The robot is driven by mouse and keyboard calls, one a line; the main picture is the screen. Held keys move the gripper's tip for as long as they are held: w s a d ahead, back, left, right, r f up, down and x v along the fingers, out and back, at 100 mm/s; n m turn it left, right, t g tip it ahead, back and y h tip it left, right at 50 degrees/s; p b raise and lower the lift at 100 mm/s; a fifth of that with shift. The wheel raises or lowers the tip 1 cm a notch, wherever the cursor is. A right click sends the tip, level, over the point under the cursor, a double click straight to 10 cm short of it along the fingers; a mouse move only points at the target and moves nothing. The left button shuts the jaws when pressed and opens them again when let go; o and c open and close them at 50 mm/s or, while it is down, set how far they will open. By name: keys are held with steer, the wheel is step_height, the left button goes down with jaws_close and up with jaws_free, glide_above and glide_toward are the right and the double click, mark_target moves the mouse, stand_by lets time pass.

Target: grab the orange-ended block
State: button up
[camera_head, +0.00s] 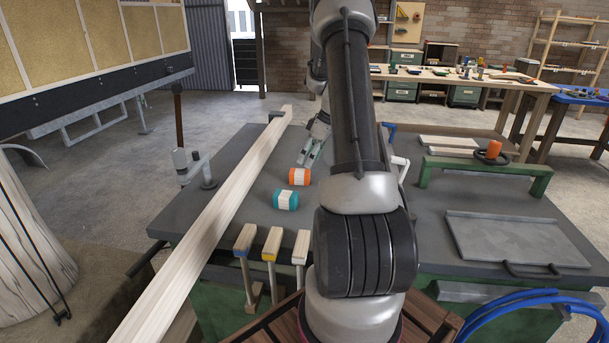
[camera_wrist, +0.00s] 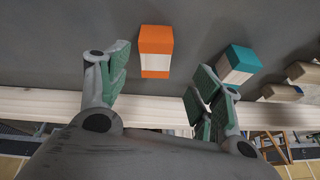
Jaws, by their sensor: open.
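The orange-ended block (camera_head: 300,177), orange with a white middle band, lies on the dark grey table top. In the wrist view the orange-ended block (camera_wrist: 156,50) is ahead of my gripper (camera_wrist: 160,88), a little left of the middle between its fingers. My gripper (camera_head: 311,152) is open and empty, with green finger pads, just beyond the block in the head view. A similar teal-ended block (camera_head: 286,199) lies nearer the front. In the wrist view the teal-ended block (camera_wrist: 238,66) is to the right, beyond the right finger. My arm hides part of the table.
A long pale beam (camera_head: 220,215) lies along the table's left side, near both blocks. Several wooden pieces (camera_head: 271,243) stick up at the front edge. A metal tray (camera_head: 515,238) and a green bar (camera_head: 485,169) are at right.

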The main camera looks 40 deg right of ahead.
mark_target(301, 171)
steer(key=shift+w+n, duration=0.15)
steer(key=shift+n, duration=0.95)
steer(key=shift+f+n, duration=0.2)
steer(key=shift+n, duration=0.1)
steer(key=x, duration=0.7)
steer(key=shift+w+f, duration=0.15)
steer(key=shift+w, duration=0.2)
steer(key=shift+c, duration=0.4)
steer(key=c, duration=1)
